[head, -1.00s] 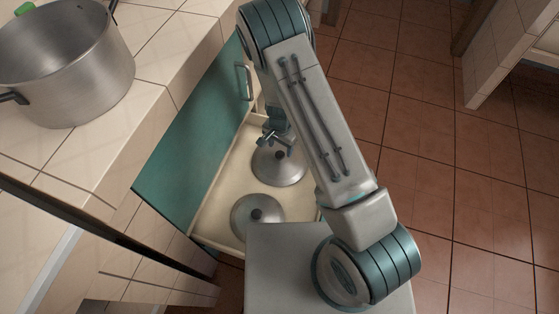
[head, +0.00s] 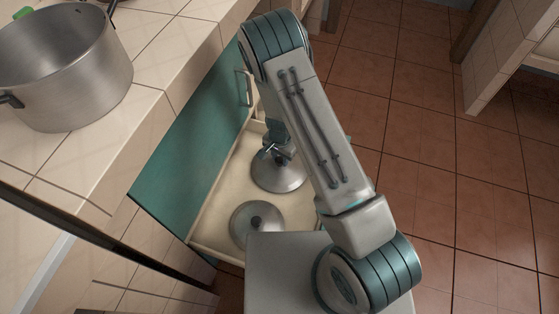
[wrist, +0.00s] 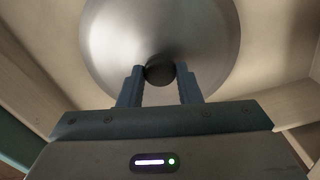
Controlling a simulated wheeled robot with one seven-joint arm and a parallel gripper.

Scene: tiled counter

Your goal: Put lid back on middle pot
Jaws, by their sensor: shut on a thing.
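My gripper (wrist: 160,85) is shut on the dark knob (wrist: 160,69) of a round metal lid (wrist: 205,30), one finger on each side. In the head view this lid (head: 278,177) is the farther of two lids in the open drawer; I cannot tell whether it touches the drawer floor. My gripper (head: 277,153) is partly hidden there by my arm. A second metal lid (head: 257,224) with a dark knob lies nearer in the drawer. A large open metal pot (head: 75,75) stands on the tiled counter at the upper left, without a lid.
The tiled counter edge (head: 165,75) runs between pot and drawer. A green object (head: 22,13) shows behind the pot. Tiled floor is clear at the right.

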